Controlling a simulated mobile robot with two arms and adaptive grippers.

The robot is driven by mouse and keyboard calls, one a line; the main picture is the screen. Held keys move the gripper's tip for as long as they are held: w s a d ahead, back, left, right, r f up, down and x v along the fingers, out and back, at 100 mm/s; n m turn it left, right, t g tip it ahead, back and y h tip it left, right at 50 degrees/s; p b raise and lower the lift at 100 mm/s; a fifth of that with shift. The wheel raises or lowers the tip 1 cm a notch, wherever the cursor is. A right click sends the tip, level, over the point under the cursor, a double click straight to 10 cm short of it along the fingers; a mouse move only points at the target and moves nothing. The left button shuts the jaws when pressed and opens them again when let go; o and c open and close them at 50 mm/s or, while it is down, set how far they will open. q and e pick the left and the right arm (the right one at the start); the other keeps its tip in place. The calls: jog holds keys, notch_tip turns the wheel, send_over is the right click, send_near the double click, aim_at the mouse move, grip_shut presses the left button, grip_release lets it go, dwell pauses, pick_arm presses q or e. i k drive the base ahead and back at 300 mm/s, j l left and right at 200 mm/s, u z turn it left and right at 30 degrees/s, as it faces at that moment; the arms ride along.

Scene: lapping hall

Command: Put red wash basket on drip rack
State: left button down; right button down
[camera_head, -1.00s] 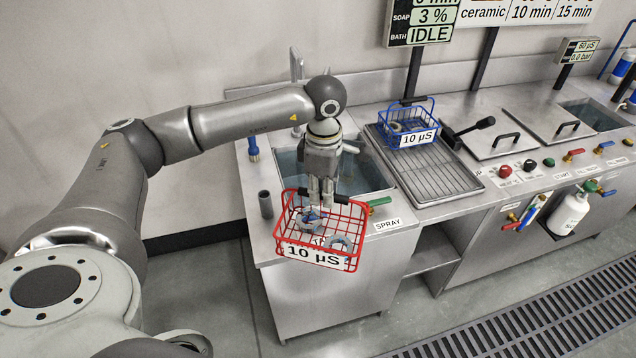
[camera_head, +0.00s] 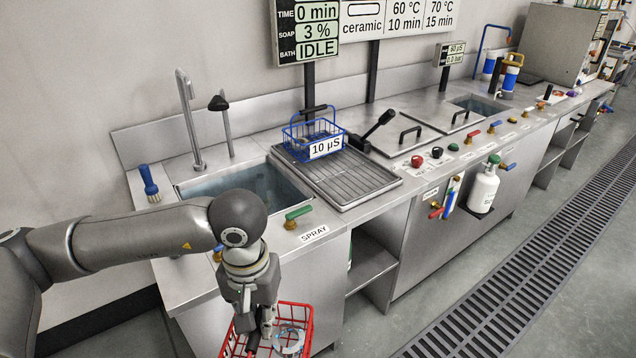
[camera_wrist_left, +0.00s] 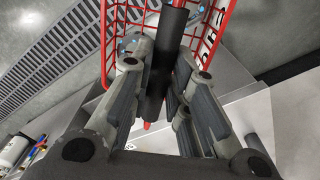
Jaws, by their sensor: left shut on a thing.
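The red wash basket (camera_head: 306,325) is at the bottom of the head view, cut off by the picture edge, with grey-blue ring-like parts (camera_head: 288,340) in it. My left gripper (camera_head: 256,335) is shut on its dark handle (camera_wrist_left: 166,62), and the red wire sides (camera_wrist_left: 226,18) show in the left wrist view. The basket hangs in front of the sink cabinet, apart from the drip rack (camera_head: 358,186). The rack is a ribbed metal tray right of the sink. A blue basket (camera_head: 309,138) labelled 10 µS stands at its back; its front part is bare. My right gripper is not in view.
The sink basin (camera_head: 250,185) with a tall tap (camera_head: 186,115) lies left of the rack. A green-handled spray valve (camera_head: 298,213) stands at the counter's front edge. A black lever (camera_head: 375,126) and lidded baths (camera_head: 405,135) are right of the rack.

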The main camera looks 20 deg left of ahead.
aim_at(352, 175)
jog(key=i+l, duration=1.2)
jog(key=l, duration=0.2)
